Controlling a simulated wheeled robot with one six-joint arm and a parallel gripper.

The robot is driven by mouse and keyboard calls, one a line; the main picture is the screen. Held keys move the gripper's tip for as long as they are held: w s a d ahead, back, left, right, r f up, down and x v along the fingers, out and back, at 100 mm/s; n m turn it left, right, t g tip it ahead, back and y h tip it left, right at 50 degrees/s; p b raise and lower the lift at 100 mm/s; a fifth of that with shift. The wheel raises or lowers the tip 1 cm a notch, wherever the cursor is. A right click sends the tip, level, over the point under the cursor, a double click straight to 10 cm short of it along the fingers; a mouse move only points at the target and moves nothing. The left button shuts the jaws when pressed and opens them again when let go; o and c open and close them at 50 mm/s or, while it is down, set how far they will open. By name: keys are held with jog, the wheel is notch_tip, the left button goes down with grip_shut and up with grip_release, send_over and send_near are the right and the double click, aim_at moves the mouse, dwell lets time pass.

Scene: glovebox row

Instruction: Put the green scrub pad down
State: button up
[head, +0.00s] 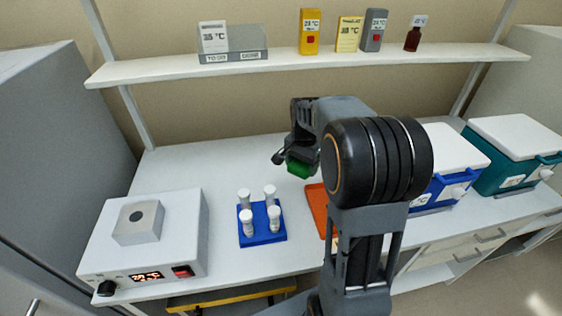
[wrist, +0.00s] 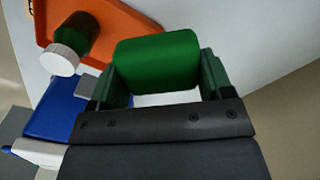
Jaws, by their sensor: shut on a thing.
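The green scrub pad (head: 299,168) is held in my gripper (head: 302,158), above the white bench and left of the orange tray (head: 317,206). In the wrist view, the pad (wrist: 156,60) sits between the two fingers of my gripper (wrist: 163,78), which is shut on it. The orange tray (wrist: 112,14) also shows there at the upper left, with a green bottle with a white cap (wrist: 64,57) over it. My arm hides much of the tray in the head view.
A blue rack (head: 262,235) with several white-capped vials stands left of the tray. A hotplate (head: 150,245) is at the far left. A blue cooler (head: 436,190) and a teal cooler (head: 515,165) stand right. A shelf (head: 300,62) runs above. The bench behind the rack is clear.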

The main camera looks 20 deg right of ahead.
jog(key=w+f+p, duration=0.1)
jog(key=w+f, duration=0.2)
jog(key=w, duration=0.1)
jog(key=w+f+p, duration=0.1)
jog(key=w+f, duration=0.2)
jog(key=w, duration=0.1)
jog(key=w+d+f+p, duration=0.1)
jog(key=w+f, duration=0.1)
jog(key=w, duration=0.3)
jog(key=shift+d+f+p, duration=0.1)
jog(key=shift+f+p, duration=0.25)
jog(key=shift+f, duration=0.05)
jog(key=shift+w+f, duration=0.2)
jog(key=shift+f, duration=0.1)
jog(key=f, duration=0.1)
jog(key=f+p, duration=0.1)
jog(key=shift+w+d+f+p, duration=0.1)
jog(key=shift+w+f+p, duration=0.1)
jog(key=shift+f+p, duration=0.15)
jog(key=shift+f, duration=0.4)
jog(key=shift+f, duration=0.2)
jog(key=o, duration=1)
jog(key=shift+c, duration=0.2)
